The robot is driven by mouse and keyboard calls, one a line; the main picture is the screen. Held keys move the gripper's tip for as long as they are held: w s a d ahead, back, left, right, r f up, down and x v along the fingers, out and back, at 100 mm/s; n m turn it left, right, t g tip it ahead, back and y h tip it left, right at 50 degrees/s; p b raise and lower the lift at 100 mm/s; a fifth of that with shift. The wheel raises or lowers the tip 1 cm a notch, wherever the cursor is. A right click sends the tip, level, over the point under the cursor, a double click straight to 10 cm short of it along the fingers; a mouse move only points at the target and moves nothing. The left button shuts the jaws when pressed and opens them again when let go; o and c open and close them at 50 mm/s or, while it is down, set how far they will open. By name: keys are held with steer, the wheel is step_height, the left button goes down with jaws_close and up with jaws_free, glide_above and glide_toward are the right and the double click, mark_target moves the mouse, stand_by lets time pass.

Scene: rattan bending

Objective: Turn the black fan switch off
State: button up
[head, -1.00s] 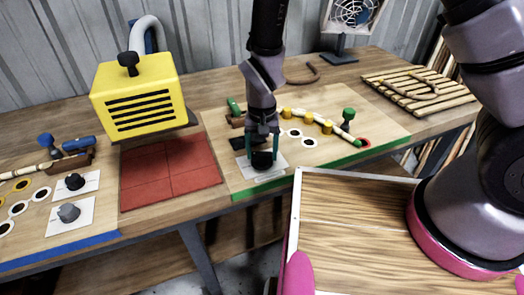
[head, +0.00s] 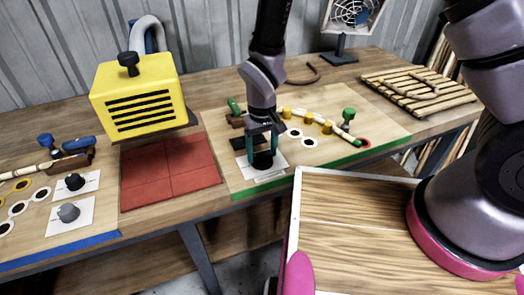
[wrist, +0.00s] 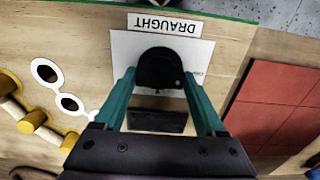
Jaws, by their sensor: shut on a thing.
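The black fan switch is a round black knob (head: 263,161) on a white plate (head: 246,170) near the green front edge of the bench. It also shows in the wrist view (wrist: 160,67), beside a label reading DRAUGHT (wrist: 164,25). My gripper (head: 263,148) points down over it, with its teal fingers on opposite sides of the knob. In the wrist view my gripper (wrist: 160,82) is shut on the knob. A small pale mark shows near the knob's rim there. The fan (head: 352,14) stands at the back, partly cut off by the frame.
A yellow machine (head: 138,100) stands left, behind a red tiled mat (head: 170,172). Another black knob (head: 75,181) and a grey knob (head: 69,212) sit at far left. A cane with yellow pegs (head: 310,120) lies right of my gripper. A slatted rack (head: 418,92) is further right.

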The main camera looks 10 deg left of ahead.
mark_target(262, 153)
steer(key=o, duration=1.3)
step_height(262, 153, up, 11)
steer(key=shift+f, duration=0.1)
steer(key=w+d+r+m+t+y, duration=0.1)
steer(key=w+d+r+m, duration=0.25)
steer(key=d+r, duration=0.6)
steer(key=w+d+r+m+t+y, duration=0.1)
steer(key=w+d+r+m+y, duration=0.1)
steer(key=w+d+r, duration=0.55)
steer(key=s+d+r+m+t, duration=0.1)
steer(key=s+d+r, duration=0.2)
steer(key=d+r, duration=0.1)
steer(key=s+d+r+m+t, duration=0.2)
steer(key=s+d+r, duration=0.1)
steer(key=d+r, duration=0.2)
steer(key=s+d+r+m+t+h, duration=0.1)
steer(key=s+d+r, duration=0.3)
steer(key=d, duration=0.4)
steer(key=shift+r+m+t, duration=0.55)
steer(key=shift+r+t, duration=0.05)
steer(key=shift+r, duration=0.1)
